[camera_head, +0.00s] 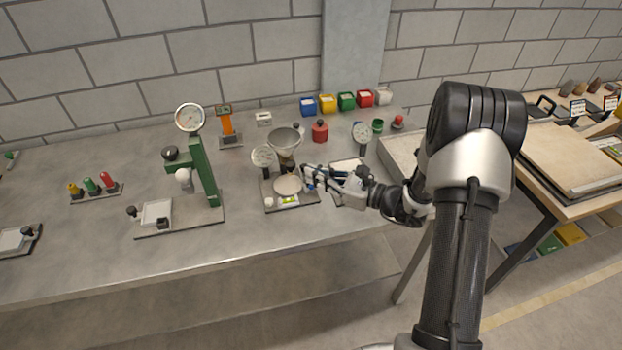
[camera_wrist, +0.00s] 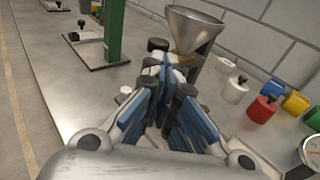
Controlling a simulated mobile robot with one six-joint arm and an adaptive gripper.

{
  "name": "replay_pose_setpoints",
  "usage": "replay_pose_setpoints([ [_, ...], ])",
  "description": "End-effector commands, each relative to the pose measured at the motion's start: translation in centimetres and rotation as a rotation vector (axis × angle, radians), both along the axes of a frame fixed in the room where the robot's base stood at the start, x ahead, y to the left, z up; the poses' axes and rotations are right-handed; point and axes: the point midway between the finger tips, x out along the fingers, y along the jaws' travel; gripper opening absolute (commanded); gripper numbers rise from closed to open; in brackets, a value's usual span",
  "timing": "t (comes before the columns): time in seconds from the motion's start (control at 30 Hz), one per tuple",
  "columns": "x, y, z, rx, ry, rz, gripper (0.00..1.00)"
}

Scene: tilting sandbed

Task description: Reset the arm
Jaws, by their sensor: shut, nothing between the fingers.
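My gripper (camera_head: 309,175) is over the workbench in the head view, just right of the round pale dish on a small stand plate. Its fingers are shut with nothing between them. In the wrist view the blue-padded fingers (camera_wrist: 170,105) point toward the base of a metal funnel (camera_wrist: 192,30) on a dark post. The funnel also shows in the head view (camera_head: 285,138), behind and left of my fingertips. The stand plate (camera_head: 272,204) carries the dish (camera_head: 288,185) and a small level. Whether my fingertips touch the stand cannot be told.
A green press (camera_head: 207,175) stands to the left. A red canister (camera_head: 320,131) and a dial gauge (camera_head: 361,134) stand behind my gripper. Coloured boxes (camera_head: 346,101) line the back. A grey tray (camera_head: 400,158) lies right. The bench's front left is mostly clear.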

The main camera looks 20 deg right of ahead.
Motion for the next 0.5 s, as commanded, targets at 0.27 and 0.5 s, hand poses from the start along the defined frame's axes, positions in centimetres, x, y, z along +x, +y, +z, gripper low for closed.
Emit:
replay_pose_setpoints([
  [0.27, -4.3, -4.7, 0.9, 0.001, 0.0, -0.005, 0.0],
  [0.5, -6.6, -7.0, 1.1, 0.0, -0.001, -0.001, 0.0],
])
